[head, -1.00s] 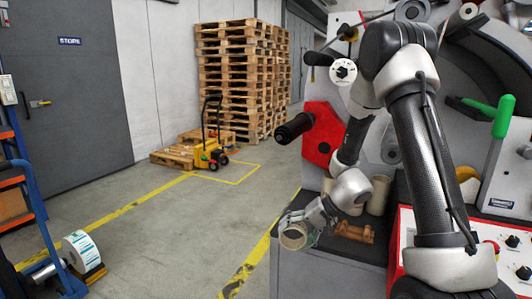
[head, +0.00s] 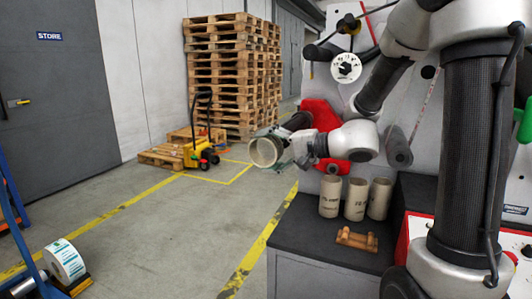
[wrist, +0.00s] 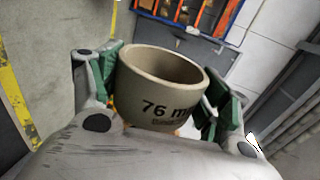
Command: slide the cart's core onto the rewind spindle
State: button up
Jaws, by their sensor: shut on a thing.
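My gripper (head: 277,149) is shut on a cardboard core (head: 264,152) and holds it in the air, its open end facing the camera. In the wrist view the same tan core (wrist: 160,112), printed "76 mm", sits between the green-padded fingers of my gripper (wrist: 163,88). The black rewind spindle (head: 297,121) stands out from a red plate (head: 322,113) behind the gripper. My gripper and wrist hide most of the spindle. The core appears in front of the spindle and to its left; I cannot tell the gap between them.
Three cardboard cores (head: 355,199) stand upright on a dark bench top (head: 310,240), behind a small wooden cradle (head: 357,241). A blue cart with a label roll (head: 64,261) is at lower left. The floor between is clear.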

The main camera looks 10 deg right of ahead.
aim_at(307, 124)
jog(key=shift+w+d, duration=3.2)
jog(key=shift+w, duration=1.2)
jog(key=shift+w+d, duration=3.2)
jog(key=shift+w, duration=1.25)
jog(key=shift+w+d, duration=3.2)
jog(key=shift+w, duration=1.2)
jog(key=o, duration=1.1)
jog(key=shift+d, duration=0.1)
jog(key=shift+v, duration=3.45)
jog(key=shift+s, duration=0.1)
